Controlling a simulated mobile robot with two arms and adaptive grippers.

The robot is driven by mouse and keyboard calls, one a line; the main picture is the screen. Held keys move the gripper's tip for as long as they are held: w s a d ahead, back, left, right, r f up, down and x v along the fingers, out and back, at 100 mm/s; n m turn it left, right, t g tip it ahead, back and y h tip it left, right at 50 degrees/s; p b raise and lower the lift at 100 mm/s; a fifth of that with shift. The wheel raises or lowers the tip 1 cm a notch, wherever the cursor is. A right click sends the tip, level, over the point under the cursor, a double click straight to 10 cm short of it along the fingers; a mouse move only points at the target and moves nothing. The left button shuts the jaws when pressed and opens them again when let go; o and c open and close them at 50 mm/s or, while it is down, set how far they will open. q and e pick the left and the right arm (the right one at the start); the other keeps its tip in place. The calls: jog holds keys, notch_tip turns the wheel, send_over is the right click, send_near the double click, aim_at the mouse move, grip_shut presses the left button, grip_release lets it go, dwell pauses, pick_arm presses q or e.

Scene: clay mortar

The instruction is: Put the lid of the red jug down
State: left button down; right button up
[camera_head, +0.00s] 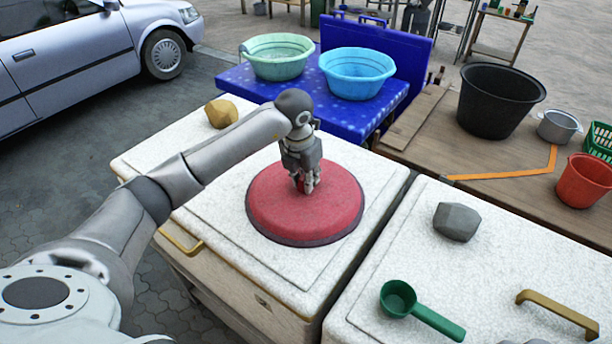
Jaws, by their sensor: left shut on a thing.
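The lid of the red jug (265,205) is a round, red, slightly domed disc with a dark rim. It is level on or just above the white top of the left chest (150,150); I cannot tell whether it touches. My left gripper (305,187) points down at the lid's middle and is shut on it, with a small red part showing between the fingers. The fingers hide most of that part. No jug body can be made out near the lid. My right gripper is not in view.
A yellowish stone (221,113) lies on the left chest. The right chest holds a grey stone (456,222) and a green scoop (432,318). Behind, a blue table (240,82) carries two basins. A black tub (500,98) and a red bucket (584,183) stand on a wooden table.

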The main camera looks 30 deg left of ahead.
aim_at(301, 193)
pick_arm(q)
jog(key=c, duration=1.8)
grip_release()
jog(key=shift+f, duration=0.15)
jog(key=o, duration=0.5)
jog(key=shift+c, duration=0.2)
notch_tip(301, 193, up, 12)
jog(key=s+b, duration=0.2)
jog(key=b, duration=0.1)
jog(key=shift+s, duration=0.25)
